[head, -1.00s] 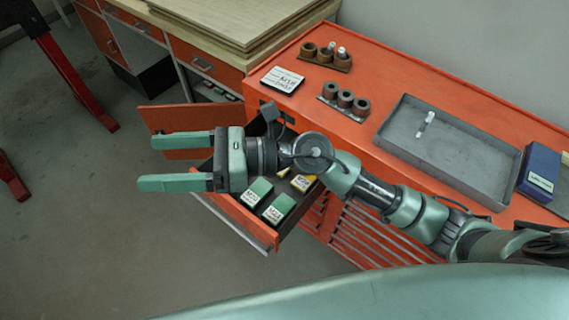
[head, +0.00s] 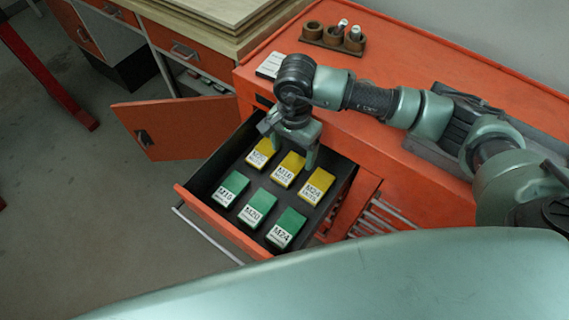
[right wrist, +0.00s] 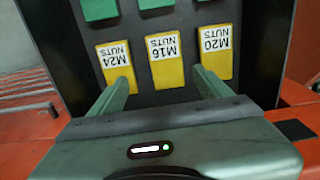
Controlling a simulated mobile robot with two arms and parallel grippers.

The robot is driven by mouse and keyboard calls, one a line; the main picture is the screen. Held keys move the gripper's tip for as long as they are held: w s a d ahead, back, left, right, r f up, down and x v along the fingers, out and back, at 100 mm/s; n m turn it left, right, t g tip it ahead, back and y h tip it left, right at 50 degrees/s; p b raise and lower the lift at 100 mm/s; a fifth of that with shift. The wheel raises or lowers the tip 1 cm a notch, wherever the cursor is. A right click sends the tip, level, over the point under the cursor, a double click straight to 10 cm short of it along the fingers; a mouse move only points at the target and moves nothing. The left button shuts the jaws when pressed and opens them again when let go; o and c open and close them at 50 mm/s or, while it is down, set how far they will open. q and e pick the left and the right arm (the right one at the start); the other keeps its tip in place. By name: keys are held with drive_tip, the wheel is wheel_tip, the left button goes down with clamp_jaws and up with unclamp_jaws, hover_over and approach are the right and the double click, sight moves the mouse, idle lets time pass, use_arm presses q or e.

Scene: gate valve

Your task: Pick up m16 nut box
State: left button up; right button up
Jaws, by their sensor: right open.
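The M16 nut box (head: 289,171) is yellow with a white label and is the middle of the three yellow boxes in the open drawer (head: 202,212). In the right wrist view its label (right wrist: 164,47) reads "M16 NUTS". My right gripper (head: 291,152) points down over the drawer, open and empty. In the right wrist view its two fingers (right wrist: 164,84) lie either side of the M16 nut box's column, with the box just ahead between them. I cannot tell how far above the box the tips are. My left gripper is not in view.
Yellow M20 (head: 261,152) and M24 (head: 317,185) boxes flank the M16 nut box. Green M16 (head: 230,188), M20 (head: 257,208) and M24 (head: 287,228) boxes stand in the front row. A cabinet door (head: 170,128) hangs open to the left. A holder (head: 333,38) stands on the orange bench.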

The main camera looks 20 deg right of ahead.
sight(289, 167)
drive_tip(key=shift+w+f, duration=0.1)
drive_tip(key=shift+f, duration=0.3)
wheel_tip(289, 167, down, 2)
drive_tip(key=shift+w+f+p, duration=0.15)
drive_tip(key=shift+f+p, duration=0.05)
drive_tip(key=shift+p, duration=0.15)
drive_tip(key=shift+a+f+p, duration=0.1)
drive_tip(key=shift+f+p, duration=0.2)
drive_tip(key=shift+f, duration=0.05)
drive_tip(key=f, duration=0.2)
drive_tip(key=f+p, duration=0.1)
drive_tip(key=shift+w+a+f, duration=0.2)
drive_tip(key=shift+f, duration=0.55)
drive_tip(key=c, duration=1.7)
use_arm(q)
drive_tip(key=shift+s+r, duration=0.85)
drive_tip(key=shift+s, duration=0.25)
use_arm(e)
drive_tip(key=shift+w, duration=0.1)
clamp_jaws()
drive_tip(key=shift+r, duration=0.1)
